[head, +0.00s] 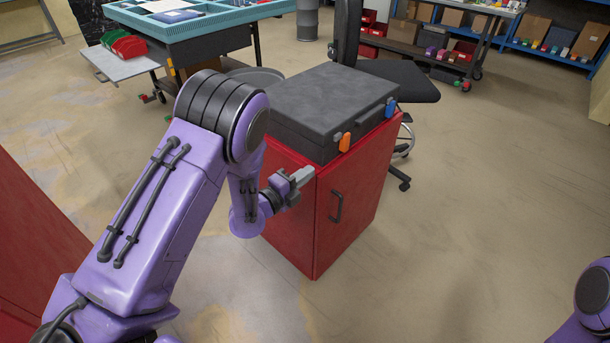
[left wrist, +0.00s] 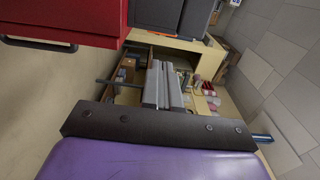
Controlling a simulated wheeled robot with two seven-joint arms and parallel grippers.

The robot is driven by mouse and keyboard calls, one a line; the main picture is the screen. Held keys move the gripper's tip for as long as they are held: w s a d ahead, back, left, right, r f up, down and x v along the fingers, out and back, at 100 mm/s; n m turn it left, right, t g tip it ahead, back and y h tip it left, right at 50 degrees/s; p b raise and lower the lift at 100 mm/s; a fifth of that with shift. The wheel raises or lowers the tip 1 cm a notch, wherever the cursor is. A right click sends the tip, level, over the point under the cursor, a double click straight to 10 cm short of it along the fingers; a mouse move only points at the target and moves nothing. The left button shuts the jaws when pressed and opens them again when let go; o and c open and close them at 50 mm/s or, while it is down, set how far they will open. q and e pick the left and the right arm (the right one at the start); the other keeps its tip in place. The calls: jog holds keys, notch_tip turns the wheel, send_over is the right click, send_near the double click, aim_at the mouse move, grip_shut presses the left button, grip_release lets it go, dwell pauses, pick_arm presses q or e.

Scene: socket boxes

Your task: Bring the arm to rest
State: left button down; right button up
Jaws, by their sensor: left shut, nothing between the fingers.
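My left arm comes in from the left of the head view. Its gripper (head: 301,177) is shut and empty, just in front of the red cabinet's front left edge. In the left wrist view its fingers (left wrist: 163,85) lie together with nothing between them. A closed dark grey socket box (head: 325,98) lies flat on the red cabinet (head: 350,195). One orange latch (head: 345,141) and one blue latch (head: 390,107) show on its front. Only part of my right arm shows at the lower right edge of the head view; its gripper is out of view.
A black chair (head: 405,80) stands behind the cabinet. A table with a teal tray top (head: 225,18) stands at the back left. Shelves with bins (head: 440,45) line the back right. Another red surface (head: 35,240) is at the left edge. The floor right of the cabinet is clear.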

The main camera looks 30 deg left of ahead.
dwell(0.3)
pick_arm(q)
jog(key=s+a+f+n+g+y, duration=0.25)
jog(key=s+f+n, duration=0.4)
jog(key=n, duration=0.35)
jog(key=s+a+f+n+g+y, duration=0.2)
jog(key=s+f+n+g+y, duration=0.2)
jog(key=s+f+n, duration=0.5)
jog(key=s+f+n+g+y+p, duration=0.1)
jog(key=s+f+n+g, duration=0.2)
jog(key=s, duration=0.7)
jog(key=s+f+n+g+y+p, duration=0.1)
jog(key=s+f+n+g, duration=0.3)
jog(key=s, duration=0.6)
jog(key=shift+s+n, duration=0.25)
jog(key=shift+n, duration=0.85)
jog(key=shift+w+d+g, duration=0.1)
jog(key=shift+d+g, duration=0.05)
jog(key=shift+g, duration=0.1)
